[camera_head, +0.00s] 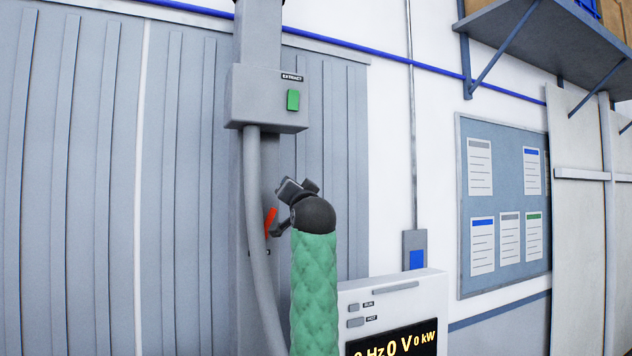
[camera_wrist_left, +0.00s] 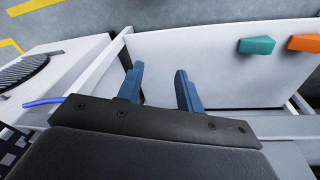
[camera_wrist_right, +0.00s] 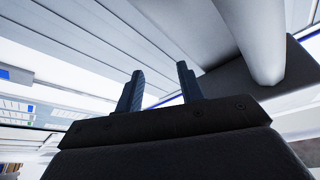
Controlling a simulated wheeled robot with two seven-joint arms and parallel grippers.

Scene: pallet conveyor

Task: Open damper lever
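The damper lever (camera_head: 270,221) is a small red-orange handle on the grey duct column, below the box labelled EXTRACT. It is partly hidden by the grey hose and my right arm. My right gripper (camera_head: 290,190) is close to the lever in the head view; whether they touch is unclear. The right wrist view shows its two fingers (camera_wrist_right: 160,80) apart with nothing between them; the lever is not visible there. My left gripper (camera_wrist_left: 158,75) is open and empty in the left wrist view, and is outside the head view.
The grey EXTRACT box (camera_head: 268,98) has a green switch (camera_head: 293,100). A grey hose (camera_head: 254,200) hangs from it beside the lever. A display cabinet (camera_head: 392,290) stands lower right. Teal (camera_wrist_left: 257,46) and orange (camera_wrist_left: 304,43) blocks lie on a white surface near my left gripper.

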